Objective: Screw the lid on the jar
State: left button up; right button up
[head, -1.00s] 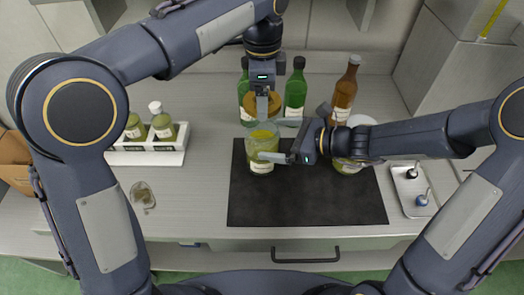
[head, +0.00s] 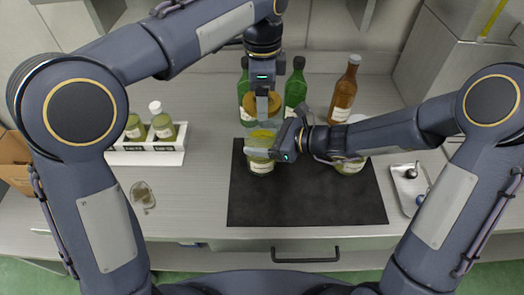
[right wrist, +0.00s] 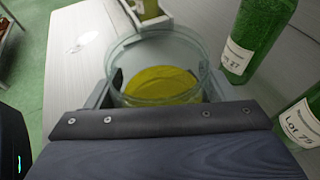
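The jar (head: 261,166) is clear glass with yellow-green contents and a pale label. It stands upright on the dark mat (head: 300,208), and its mouth is open in the right wrist view (right wrist: 155,50). My left gripper (head: 262,101) is shut on the golden-brown lid (head: 275,104) and holds it above the jar, apart from the rim. My right gripper (head: 264,143) has its fingers on either side of the jar. The wrist view shows dark pads close against the glass, but I cannot tell whether they press on it.
Green bottles (head: 295,90) and a brown bottle (head: 344,91) stand behind the mat. Another jar (head: 350,166) is partly hidden by my right arm. A white rack (head: 150,157) of small jars is at left, a tray (head: 408,190) at right. The mat's front is clear.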

jog(key=c, duration=0.6)
pick_arm(q)
jog(key=shift+f, duration=2.5)
pick_arm(e)
jog(key=shift+o, duration=0.2)
pick_arm(q)
jog(key=shift+f, duration=0.1)
jog(key=shift+f, duration=0.8)
jog(key=shift+f, duration=0.55)
pick_arm(e)
jog(key=c, duration=0.5)
pick_arm(q)
jog(key=m, duration=1)
